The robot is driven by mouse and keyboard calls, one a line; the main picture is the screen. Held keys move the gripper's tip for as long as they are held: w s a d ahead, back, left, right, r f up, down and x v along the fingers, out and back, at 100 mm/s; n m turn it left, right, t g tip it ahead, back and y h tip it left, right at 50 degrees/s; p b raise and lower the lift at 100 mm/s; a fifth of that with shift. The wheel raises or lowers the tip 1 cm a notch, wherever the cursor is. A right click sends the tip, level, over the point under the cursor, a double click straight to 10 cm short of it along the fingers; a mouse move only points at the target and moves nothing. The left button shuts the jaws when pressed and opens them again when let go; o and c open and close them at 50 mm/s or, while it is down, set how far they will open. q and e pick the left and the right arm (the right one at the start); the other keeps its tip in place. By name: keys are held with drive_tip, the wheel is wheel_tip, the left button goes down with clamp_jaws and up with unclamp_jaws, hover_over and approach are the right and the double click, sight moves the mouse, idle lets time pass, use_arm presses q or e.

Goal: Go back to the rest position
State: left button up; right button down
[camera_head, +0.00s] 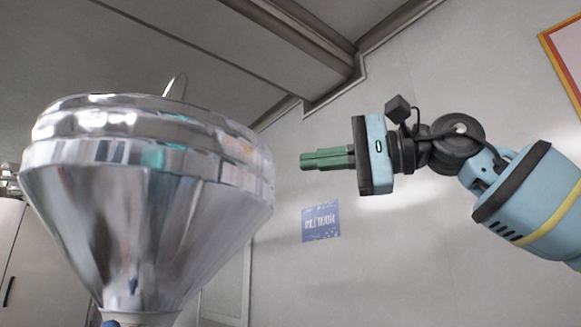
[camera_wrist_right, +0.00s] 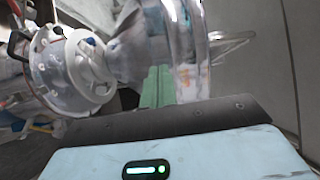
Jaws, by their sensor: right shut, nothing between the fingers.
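My right gripper (camera_head: 325,159) is in the head view, right of the middle, raised against the wall and pointing left. Its green fingers are shut with nothing between them. A large shiny metal hopper (camera_head: 140,200), wide at the top and tapering downward, fills the left of the head view. A gap shows between the fingertips and the hopper in that view. In the right wrist view the green fingers (camera_wrist_right: 157,88) point towards the shiny metal body (camera_wrist_right: 180,45), partly overlapping it. My left gripper is not in either view.
A blue sign (camera_head: 321,221) is on the grey wall below my right gripper. A red and yellow framed panel (camera_head: 562,50) is at the top right. In the right wrist view a clear and white round part (camera_wrist_right: 72,70) joins the metal body. Open space surrounds my right gripper.

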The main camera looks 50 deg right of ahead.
drive_tip(key=v, duration=0.2)
drive_tip(key=a+v, duration=0.1)
drive_tip(key=v, duration=0.1)
drive_tip(key=shift+s+d, duration=0.1)
drive_tip(key=shift+s, duration=0.2)
